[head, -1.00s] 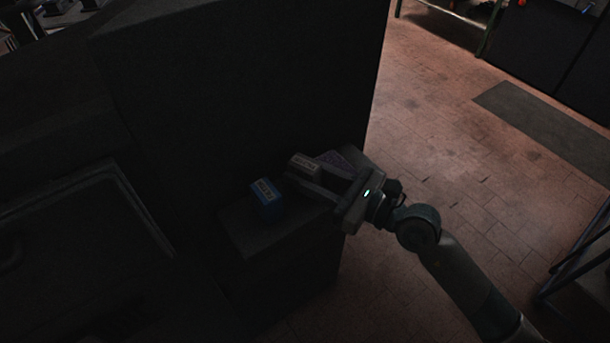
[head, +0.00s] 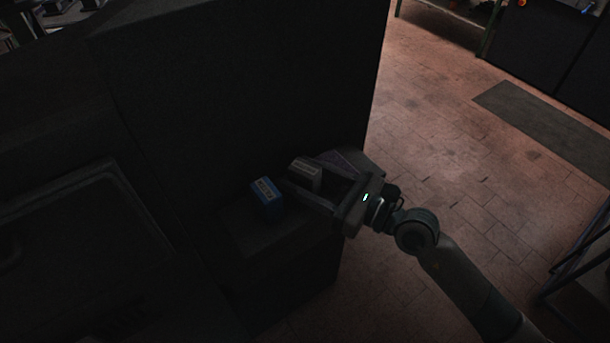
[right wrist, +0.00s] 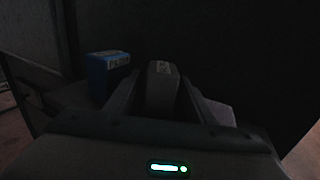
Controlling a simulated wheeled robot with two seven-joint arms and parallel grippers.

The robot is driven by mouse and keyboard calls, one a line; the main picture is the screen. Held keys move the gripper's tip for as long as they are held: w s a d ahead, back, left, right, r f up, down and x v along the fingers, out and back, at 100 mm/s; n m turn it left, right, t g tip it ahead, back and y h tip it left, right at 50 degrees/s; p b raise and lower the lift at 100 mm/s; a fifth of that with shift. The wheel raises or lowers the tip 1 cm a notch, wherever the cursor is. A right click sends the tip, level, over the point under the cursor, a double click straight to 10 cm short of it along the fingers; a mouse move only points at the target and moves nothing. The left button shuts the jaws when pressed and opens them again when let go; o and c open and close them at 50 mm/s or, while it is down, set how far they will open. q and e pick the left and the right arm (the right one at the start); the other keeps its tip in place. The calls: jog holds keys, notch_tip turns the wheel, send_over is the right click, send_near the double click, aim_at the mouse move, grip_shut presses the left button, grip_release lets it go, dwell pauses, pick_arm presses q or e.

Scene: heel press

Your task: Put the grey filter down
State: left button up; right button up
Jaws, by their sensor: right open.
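The grey filter (head: 304,171) is a small box with a pale label on top. It stands on a dark ledge (head: 262,240) against a tall dark block. My right gripper (head: 318,184) is open, with its fingers on either side of the grey filter. In the right wrist view the grey filter (right wrist: 162,88) sits between the two spread fingers (right wrist: 160,100). The picture is too dark to tell whether its underside touches the ledge. My left gripper is not in view.
A blue filter box (head: 267,196) with a pale label stands left of the grey one; it also shows in the right wrist view (right wrist: 108,75). A purplish-grey object (head: 352,162) lies just right of the grey filter. Open brick floor (head: 440,150) is at right.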

jog(key=shift+s+d+f, duration=0.1)
jog(key=shift+s+d, duration=0.15)
jog(key=shift+d, duration=0.15)
pick_arm(q)
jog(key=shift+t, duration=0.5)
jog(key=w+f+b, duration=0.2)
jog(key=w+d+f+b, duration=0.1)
jog(key=b, duration=0.1)
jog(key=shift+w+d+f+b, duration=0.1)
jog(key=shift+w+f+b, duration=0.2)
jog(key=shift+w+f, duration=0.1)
pick_arm(e)
jog(key=v, duration=1.1)
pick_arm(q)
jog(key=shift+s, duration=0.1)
pick_arm(e)
jog(key=shift+s, duration=0.1)
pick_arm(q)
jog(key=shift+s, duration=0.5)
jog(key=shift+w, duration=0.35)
